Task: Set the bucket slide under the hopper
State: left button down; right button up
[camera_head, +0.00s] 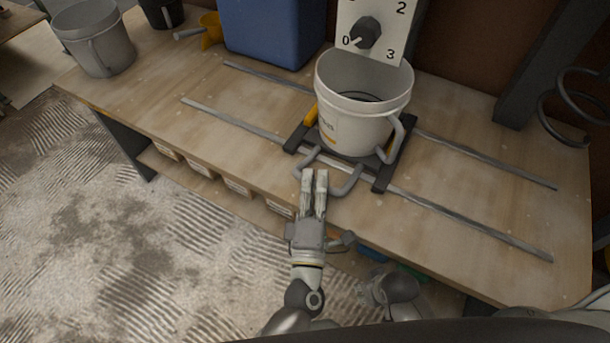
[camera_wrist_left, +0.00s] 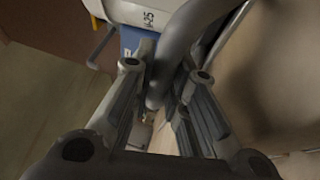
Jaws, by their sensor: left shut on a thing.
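A white bucket (camera_head: 362,112) stands upright on the dark-framed bucket slide (camera_head: 382,178), which sits across two metal rails on the bench. A grey bar handle (camera_head: 347,186) sticks out from the slide's front. My left gripper (camera_head: 315,174) is shut on this handle; in the left wrist view the grey bar (camera_wrist_left: 172,50) passes between the fingers. My right gripper (camera_head: 368,293) is low in the head view, away from the slide, and its fingers are unclear. I cannot identify the hopper for sure; a white dial plate (camera_head: 388,22) with a dark knob is behind the bucket.
The rails (camera_head: 475,208) run left and right of the slide, and their visible stretches are clear. A blue container (camera_head: 270,32) stands behind the rails. A grey bucket (camera_head: 97,40) and a yellow scoop (camera_head: 210,30) are at the left. A dark post (camera_head: 535,75) stands at the right back.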

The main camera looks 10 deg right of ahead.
pick_arm(q)
jog(key=shift+s+d+f, duration=0.1)
jog(key=shift+s+d, duration=0.3)
jog(key=shift+d, duration=0.1)
jog(key=c, duration=1.4)
grip_release()
jog(key=v, duration=1.2)
jog(key=shift+a, duration=0.1)
